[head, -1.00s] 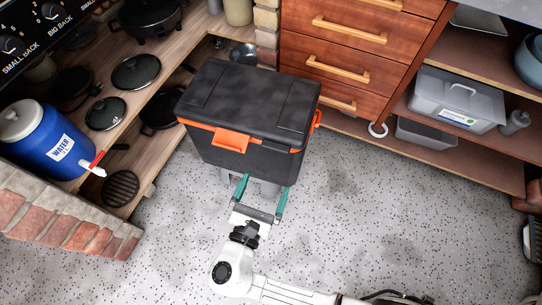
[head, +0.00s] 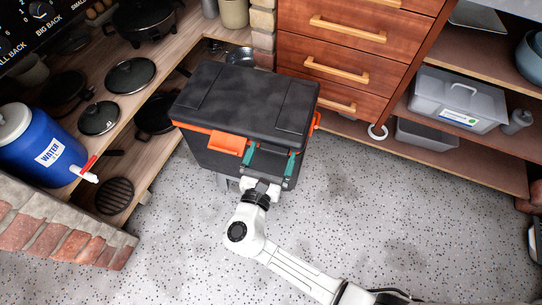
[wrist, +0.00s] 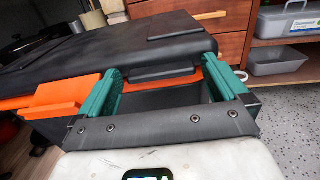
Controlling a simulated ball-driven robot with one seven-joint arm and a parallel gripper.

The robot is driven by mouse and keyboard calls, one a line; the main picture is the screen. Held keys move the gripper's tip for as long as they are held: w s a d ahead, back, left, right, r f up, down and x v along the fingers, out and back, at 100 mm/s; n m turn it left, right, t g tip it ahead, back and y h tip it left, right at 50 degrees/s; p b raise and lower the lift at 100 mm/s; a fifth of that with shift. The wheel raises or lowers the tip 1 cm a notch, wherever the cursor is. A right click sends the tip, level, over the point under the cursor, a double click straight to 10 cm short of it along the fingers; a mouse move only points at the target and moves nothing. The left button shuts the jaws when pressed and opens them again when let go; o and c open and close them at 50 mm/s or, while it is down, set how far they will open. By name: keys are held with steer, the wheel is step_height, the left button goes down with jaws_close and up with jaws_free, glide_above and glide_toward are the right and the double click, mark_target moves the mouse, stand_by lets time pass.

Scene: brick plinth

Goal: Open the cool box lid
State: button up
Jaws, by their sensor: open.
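The cool box (head: 215,160) is black with an orange rim and stands in front of the drawers. Its black lid (head: 248,95) is closed in the head view, and the lid also fills the upper left of the wrist view (wrist: 110,45). An orange latch (head: 227,143) sits on the front, left of my gripper; it shows at the left in the wrist view (wrist: 60,98). My gripper (head: 270,157) is open, its two green fingers at the box's front just under the lid edge. In the wrist view, a dark lip of the lid (wrist: 165,72) lies between the fingertips. Contact cannot be told.
Wooden drawers (head: 335,65) stand behind the box. A shelf with pans (head: 130,75) and a blue water jug (head: 48,150) are at the left, above a brick edge (head: 70,235). Grey floor (head: 400,210) is free at the front and right.

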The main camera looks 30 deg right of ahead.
steer(key=shift+c, duration=0.2)
steer(key=c, duration=1.3)
steer(key=shift+r, duration=0.2)
